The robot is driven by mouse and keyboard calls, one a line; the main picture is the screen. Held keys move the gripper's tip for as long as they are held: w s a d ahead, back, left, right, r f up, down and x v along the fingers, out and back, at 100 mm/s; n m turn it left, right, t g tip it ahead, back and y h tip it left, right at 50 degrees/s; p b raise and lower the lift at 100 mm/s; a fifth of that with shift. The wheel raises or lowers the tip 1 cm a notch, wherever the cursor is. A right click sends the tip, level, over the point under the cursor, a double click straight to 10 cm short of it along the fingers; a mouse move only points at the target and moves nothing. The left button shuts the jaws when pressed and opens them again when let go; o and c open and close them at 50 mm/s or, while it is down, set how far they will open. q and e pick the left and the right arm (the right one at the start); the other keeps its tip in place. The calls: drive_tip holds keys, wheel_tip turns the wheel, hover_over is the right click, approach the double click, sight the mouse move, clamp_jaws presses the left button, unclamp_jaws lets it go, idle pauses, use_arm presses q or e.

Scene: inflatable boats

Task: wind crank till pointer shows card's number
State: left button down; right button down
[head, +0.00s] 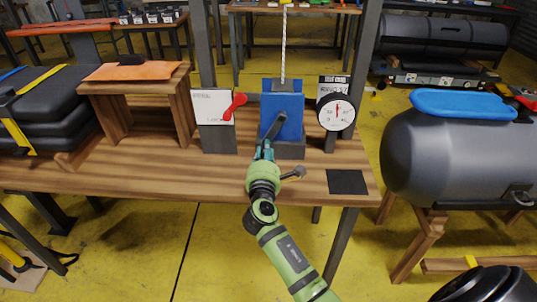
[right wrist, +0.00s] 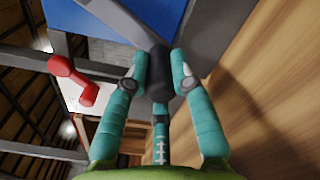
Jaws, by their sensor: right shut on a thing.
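The crank (head: 275,126) is a grey arm on the front of a blue winch box (head: 287,104) at the middle of the wooden bench. Its black grip (right wrist: 159,72) shows in the right wrist view. My right gripper (head: 263,152) is shut around that grip, with teal fingers (right wrist: 155,75) on its sides. The white round dial (head: 336,113) stands on a post right of the winch; its red pointer is near upright. A card (head: 333,84) above the dial carries dark lettering, too small to read surely. My left gripper is not in view.
A white panel (head: 208,106) with a red lever (head: 235,105) stands left of the winch. A black mat (head: 347,182) lies at the bench's right front. A grey inflatable tube (head: 455,155) is at the right. The bench's left front is clear.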

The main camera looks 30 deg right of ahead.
drive_tip(key=shift+w+a+r, duration=0.1)
drive_tip(key=shift+w+r, duration=0.05)
drive_tip(key=shift+r, duration=0.35)
drive_tip(key=c, duration=1.1)
unclamp_jaws()
drive_tip(key=shift+o, duration=0.2)
drive_tip(key=shift+f, duration=0.15)
drive_tip(key=shift+f, duration=0.1)
drive_tip(key=shift+s+a+f, duration=0.1)
drive_tip(key=shift+s+a, duration=0.1)
drive_tip(key=shift+s, duration=0.2)
drive_tip(key=v, duration=1.1)
drive_tip(key=shift+s, duration=0.15)
